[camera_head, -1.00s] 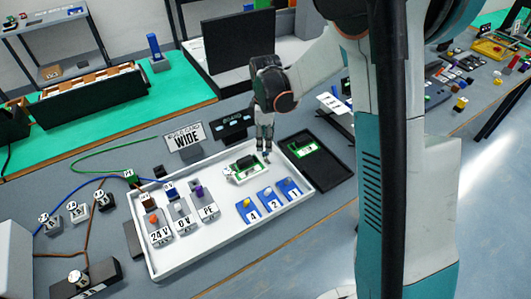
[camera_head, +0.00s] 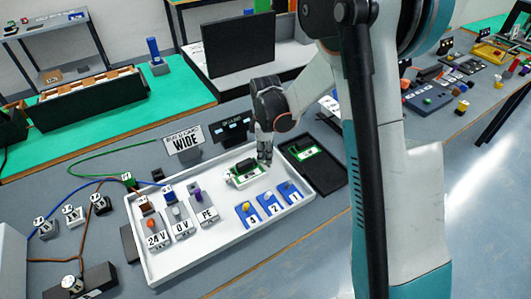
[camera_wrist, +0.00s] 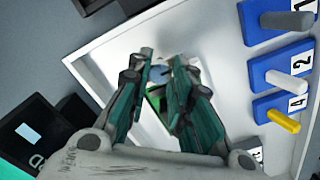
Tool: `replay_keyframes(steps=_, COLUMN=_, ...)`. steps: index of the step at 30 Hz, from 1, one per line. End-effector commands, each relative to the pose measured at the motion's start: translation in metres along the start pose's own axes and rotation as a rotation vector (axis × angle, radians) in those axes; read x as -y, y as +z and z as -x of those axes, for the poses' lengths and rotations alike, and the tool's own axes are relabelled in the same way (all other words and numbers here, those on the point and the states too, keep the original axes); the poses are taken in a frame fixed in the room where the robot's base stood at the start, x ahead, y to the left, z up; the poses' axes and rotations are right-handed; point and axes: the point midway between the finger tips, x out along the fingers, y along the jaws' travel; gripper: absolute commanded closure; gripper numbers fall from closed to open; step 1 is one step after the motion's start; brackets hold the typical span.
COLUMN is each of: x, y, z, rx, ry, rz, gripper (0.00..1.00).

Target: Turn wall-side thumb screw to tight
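The green circuit board (camera_head: 243,172) sits in a white holder in the rear right part of the white tray (camera_head: 200,255). My gripper (camera_head: 265,161) points down at the holder's right end. In the wrist view, my gripper's fingers (camera_wrist: 163,60) are apart with a gap between them. The board (camera_wrist: 155,100) shows partly behind the fingers. A small dark, thin part and a blue-grey patch (camera_wrist: 157,72) show in the gap. I cannot tell whether either is the wall-side thumb screw, or whether the fingers touch anything.
Blue blocks (camera_head: 248,214) marked 4, 2 and 1 with levers stand along the tray's front right. Terminal blocks (camera_head: 156,229) marked 24 V, 0 V and PE stand at its left. A sign reading WIDE (camera_head: 185,140) stands behind the tray. A black tray (camera_head: 325,177) lies at right.

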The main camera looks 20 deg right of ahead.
Motion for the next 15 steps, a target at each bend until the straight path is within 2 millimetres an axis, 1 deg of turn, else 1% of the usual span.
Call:
replay_keyframes(steps=8, x=-0.0001, y=0.0006, z=0.0, rx=0.001, ry=0.0, rz=-0.02, gripper=1.0)
replay_keyframes(steps=15, x=-0.0001, y=0.0007, z=-0.0001, rx=0.001, ry=0.0, rz=-0.126, gripper=1.0)
